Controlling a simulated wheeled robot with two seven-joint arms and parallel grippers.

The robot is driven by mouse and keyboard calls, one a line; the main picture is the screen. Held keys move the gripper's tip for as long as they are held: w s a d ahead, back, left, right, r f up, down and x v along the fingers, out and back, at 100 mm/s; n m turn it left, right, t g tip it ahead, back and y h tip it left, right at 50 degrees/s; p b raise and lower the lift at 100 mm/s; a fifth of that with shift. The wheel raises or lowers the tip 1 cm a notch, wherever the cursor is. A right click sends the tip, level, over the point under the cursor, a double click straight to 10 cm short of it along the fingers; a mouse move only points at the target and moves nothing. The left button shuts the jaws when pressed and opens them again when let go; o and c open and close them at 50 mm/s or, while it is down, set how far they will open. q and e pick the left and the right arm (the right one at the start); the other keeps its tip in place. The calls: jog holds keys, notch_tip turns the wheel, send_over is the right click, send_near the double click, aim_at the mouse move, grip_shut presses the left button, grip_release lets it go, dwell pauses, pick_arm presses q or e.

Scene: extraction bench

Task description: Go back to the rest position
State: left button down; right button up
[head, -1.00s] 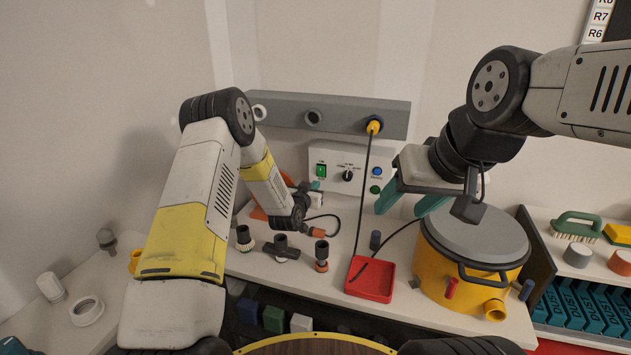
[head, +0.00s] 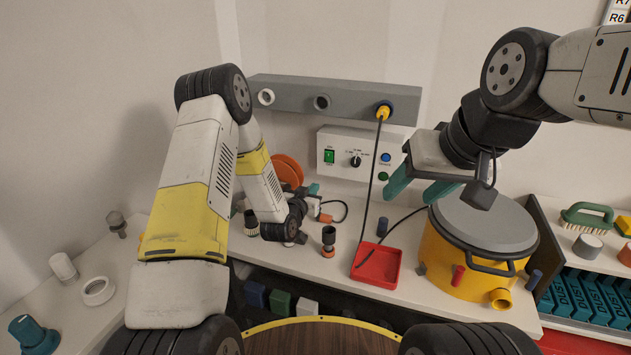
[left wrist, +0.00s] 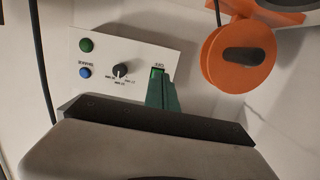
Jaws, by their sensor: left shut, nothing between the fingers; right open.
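My left gripper (head: 314,189) is at the back of the bench, just below and left of the white control panel (head: 337,141). Its teal fingers are shut with nothing between them, and my own wrist partly hides them. In the left wrist view the closed fingers (left wrist: 161,92) overlap the panel's left-end switch in the picture; I cannot tell any contact. My right gripper (head: 422,190) is open and empty, raised in front of the wall, above and left of the yellow canister's grey lid (head: 485,222).
An orange disc (head: 286,168) stands behind my left wrist; it also shows in the left wrist view (left wrist: 238,57). A red tray (head: 378,266), dark nozzles (head: 329,239) and the yellow canister (head: 455,262) stand on the bench. A black cable runs from the grey rail (head: 350,100) to the tray.

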pick_arm(q)
jog(key=s+a+r+g+y, duration=0.1)
jog(key=s+a+r+g, duration=0.2)
jog(key=r, duration=0.6)
jog(key=s+a+r+g+y, duration=0.1)
jog(key=s+a+r, duration=0.35)
jog(key=r, duration=0.55)
jog(key=s+a+r+n+g, duration=0.1)
jog(key=s+r, duration=0.1)
jog(key=s, duration=0.8)
jog(key=s+a+r+n+g, duration=0.1)
jog(key=s+r+g, duration=0.1)
jog(key=s, duration=0.9)
jog(key=s+a+r+n+g, duration=0.1)
jog(key=s+r+g, duration=0.1)
jog(key=s, duration=0.8)
jog(key=shift+s+a+r+y, duration=0.15)
jog(key=shift+a+r+y, duration=0.1)
jog(key=shift+r+y, duration=0.2)
